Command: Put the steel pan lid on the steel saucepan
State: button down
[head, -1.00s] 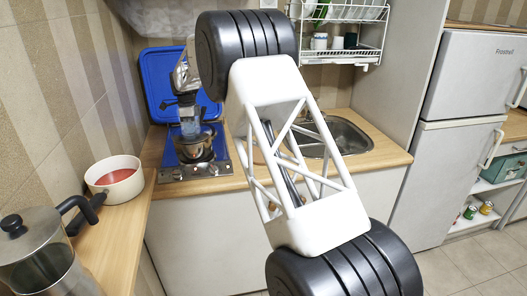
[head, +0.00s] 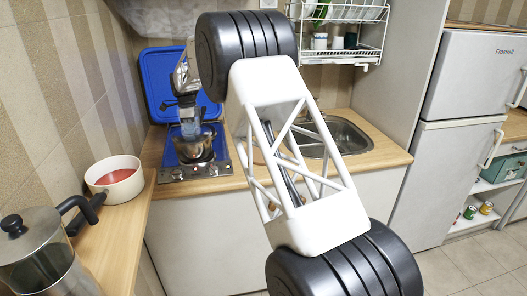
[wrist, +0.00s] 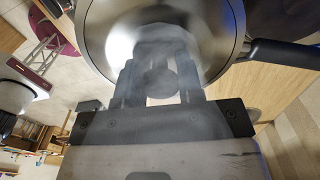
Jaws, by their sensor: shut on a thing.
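The steel saucepan (head: 197,152) stands on the hob in the head view, under my gripper. Its black handle (wrist: 285,53) points right in the wrist view. My gripper (wrist: 158,84) is shut on the knob of the steel pan lid (wrist: 210,45), whose round shiny top fills the upper middle of the wrist view. The lid lies over the pan mouth in that view and hides the inside. I cannot tell whether its rim touches the pan all round. In the head view my gripper (head: 190,125) points down, and my arm hides part of the area.
The raised blue hob lid (head: 157,75) stands behind the hob. A white pot with red inside (head: 115,183) and a steel press pot (head: 35,250) stand on the left counter. The sink (head: 340,138) is to the right, below a dish rack (head: 340,55).

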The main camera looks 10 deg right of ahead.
jog(key=c, duration=0.7)
grip_release()
jog(key=shift+r, duration=3.9)
